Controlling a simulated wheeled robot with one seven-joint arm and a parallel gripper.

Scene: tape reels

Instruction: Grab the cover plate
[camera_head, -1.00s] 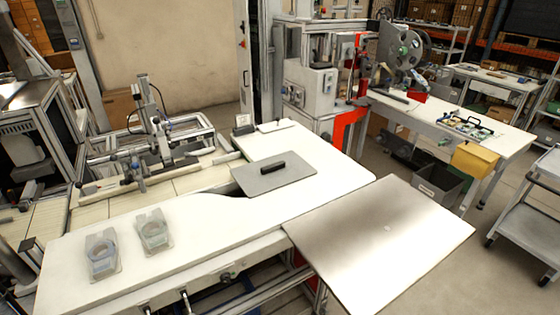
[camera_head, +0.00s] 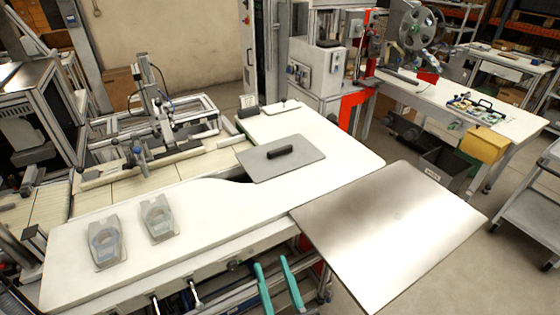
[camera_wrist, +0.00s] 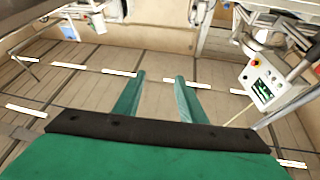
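The cover plate (camera_head: 296,167) is a flat grey sheet with a black bar handle (camera_head: 280,152) on top. It lies on the white worktop, over the end of a curved dark opening. My gripper (camera_head: 278,286) shows as two green fingers at the bottom of the head view, at the worktop's front edge and well apart from the plate. In the wrist view the gripper (camera_wrist: 159,100) has a clear gap between its fingers, with nothing held. The plate is not recognisable in the wrist view.
The white worktop (camera_head: 210,205) carries two clear tape-reel holders (camera_head: 104,243) at its left end. A large bare metal sheet (camera_head: 390,230) adjoins on the right. A framed machine (camera_head: 160,125) stands behind left, and a taller machine (camera_head: 318,75) stands behind the worktop.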

